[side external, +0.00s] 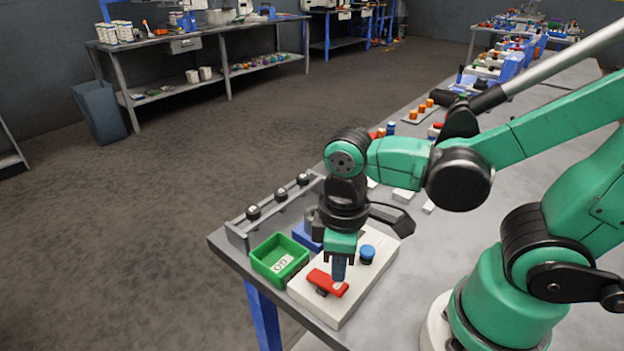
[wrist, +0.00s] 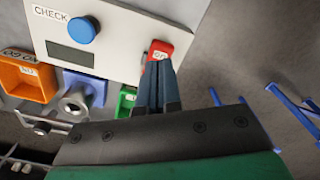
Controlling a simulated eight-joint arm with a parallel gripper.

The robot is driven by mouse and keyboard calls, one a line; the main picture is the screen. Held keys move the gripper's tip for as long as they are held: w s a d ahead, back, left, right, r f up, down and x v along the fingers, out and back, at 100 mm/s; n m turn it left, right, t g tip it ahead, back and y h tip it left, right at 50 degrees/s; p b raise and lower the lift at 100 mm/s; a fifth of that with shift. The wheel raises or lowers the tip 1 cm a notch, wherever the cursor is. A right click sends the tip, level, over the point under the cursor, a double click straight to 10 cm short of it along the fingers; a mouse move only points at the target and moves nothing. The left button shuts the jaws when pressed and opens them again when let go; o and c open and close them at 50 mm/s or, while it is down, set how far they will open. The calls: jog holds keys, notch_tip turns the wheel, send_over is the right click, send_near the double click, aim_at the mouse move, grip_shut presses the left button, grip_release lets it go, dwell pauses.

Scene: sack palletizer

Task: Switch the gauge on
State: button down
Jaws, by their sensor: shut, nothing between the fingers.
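The gauge is a pale box (side external: 367,288) on the near left end of the bench; its face also shows in the wrist view (wrist: 122,60). It has a red switch (side external: 326,283) with a small white label, also in the wrist view (wrist: 161,47). A blue button (side external: 367,254) marked CHECK also shows in the wrist view (wrist: 82,30), beside a dark, blank display (wrist: 70,55). My gripper (side external: 339,278) is shut and empty, pointing down, with its fingertips at the labelled end of the red switch (wrist: 158,64). I cannot tell whether they touch it.
A green tray (side external: 268,268) labelled GO stands left of the gauge. An orange tray (wrist: 28,82) and a blue fixture (wrist: 85,90) show in the wrist view. A grey rack (side external: 238,233) with several black knobs runs along the bench edge. Bare bench lies right of the gauge.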

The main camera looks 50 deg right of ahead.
jog(key=shift+f, duration=1.3)
dwell(0.4)
jog(key=shift+r, duration=3.55)
